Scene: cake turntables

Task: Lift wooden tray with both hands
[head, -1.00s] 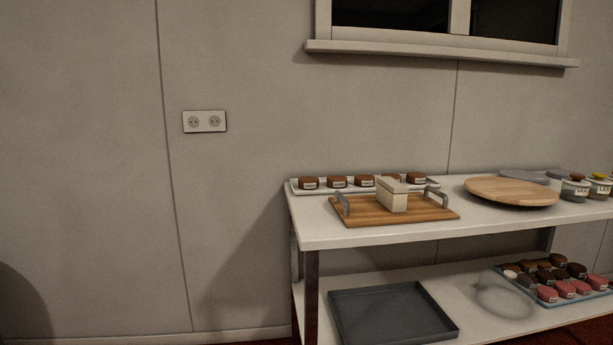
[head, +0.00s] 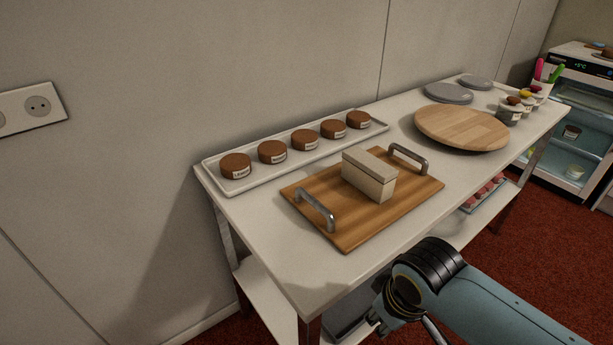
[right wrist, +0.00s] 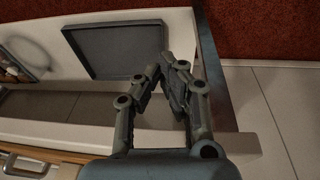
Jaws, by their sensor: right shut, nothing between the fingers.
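The wooden tray (head: 330,231) lies flat on the white table, with a grey metal handle at its left end (head: 316,209) and one at its right end (head: 409,158). A cream lidded box (head: 369,178) stands on it. My right gripper (head: 378,318) is at the table's front, below and in front of the tray, apart from it. In the right wrist view its fingers (right wrist: 163,68) are shut and empty, and the tray's edge with a handle (right wrist: 25,166) shows at bottom left. My left gripper is in neither view.
Behind the tray, a white platter (head: 207,163) holds several labelled brown cakes. A round wooden turntable (head: 462,128) stands to the right, with grey discs and jars beyond. A dark grey tray (right wrist: 112,50) lies on the lower shelf. The table's front left corner is clear.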

